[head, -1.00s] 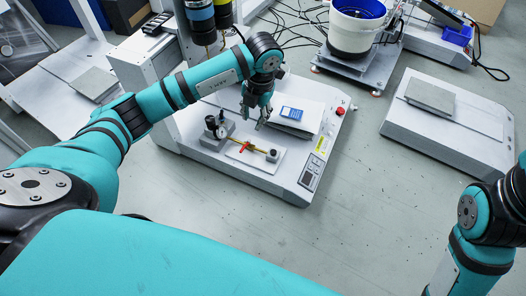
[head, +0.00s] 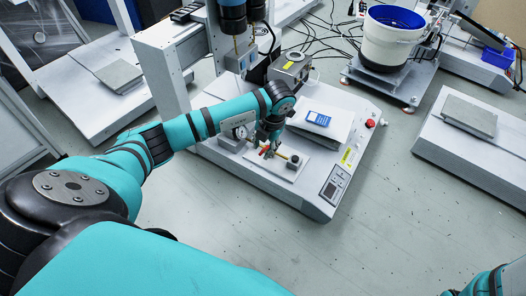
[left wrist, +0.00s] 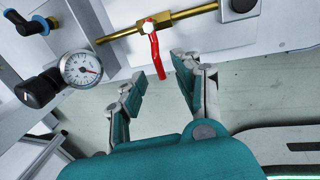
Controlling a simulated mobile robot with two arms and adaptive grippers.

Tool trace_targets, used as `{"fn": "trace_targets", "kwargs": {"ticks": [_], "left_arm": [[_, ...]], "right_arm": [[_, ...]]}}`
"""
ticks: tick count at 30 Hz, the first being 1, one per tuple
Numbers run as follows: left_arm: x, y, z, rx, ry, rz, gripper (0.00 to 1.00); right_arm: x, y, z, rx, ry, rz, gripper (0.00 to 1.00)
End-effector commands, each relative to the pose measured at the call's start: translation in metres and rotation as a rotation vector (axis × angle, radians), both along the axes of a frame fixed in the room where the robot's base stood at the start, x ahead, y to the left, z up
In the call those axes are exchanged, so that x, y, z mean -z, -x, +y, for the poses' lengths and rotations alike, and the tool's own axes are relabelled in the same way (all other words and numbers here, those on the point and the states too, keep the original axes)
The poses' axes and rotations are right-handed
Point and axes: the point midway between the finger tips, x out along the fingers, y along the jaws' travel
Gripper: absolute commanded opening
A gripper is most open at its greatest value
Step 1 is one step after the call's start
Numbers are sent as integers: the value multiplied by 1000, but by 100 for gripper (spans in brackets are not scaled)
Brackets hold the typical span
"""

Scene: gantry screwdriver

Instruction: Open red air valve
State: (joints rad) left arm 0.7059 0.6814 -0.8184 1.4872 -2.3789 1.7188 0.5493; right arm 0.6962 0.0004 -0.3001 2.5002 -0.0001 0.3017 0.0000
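The red air valve lever (left wrist: 156,55) hangs from its nut on a brass pipe (left wrist: 182,16) in the left wrist view. In the head view the lever (head: 266,153) is partly hidden by my left gripper (head: 268,147). My left gripper (left wrist: 158,69) is open, its two fingers on either side of the lever's free end. I cannot tell whether either finger touches it. A round pressure gauge (left wrist: 81,69) with a black knob (left wrist: 38,88) is to the left. My right gripper is out of view.
The valve is on a white machine base with a control panel (head: 330,189) and red button (head: 370,123). A blue device (head: 318,118) lies behind the gripper. A white bucket (head: 390,40) stands at the back. Floor is clear in front.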

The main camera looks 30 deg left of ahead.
Motion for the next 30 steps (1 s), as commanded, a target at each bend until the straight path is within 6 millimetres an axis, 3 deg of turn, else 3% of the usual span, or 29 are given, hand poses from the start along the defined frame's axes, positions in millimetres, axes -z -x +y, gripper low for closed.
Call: {"fn": "trace_targets", "kwargs": {"ticks": [3, 12, 20, 30], "left_arm": [[9, 0, 2, 0, 0, 0, 32], [10, 0, 2, 1, 0, 0, 32], [10, 0, 2, 1, 0, 0, 1], [9, 0, 1, -5, 0, 0, 0]], "right_arm": [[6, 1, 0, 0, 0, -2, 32], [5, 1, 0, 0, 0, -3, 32], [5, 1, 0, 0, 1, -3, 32], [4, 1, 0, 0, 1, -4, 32]]}}
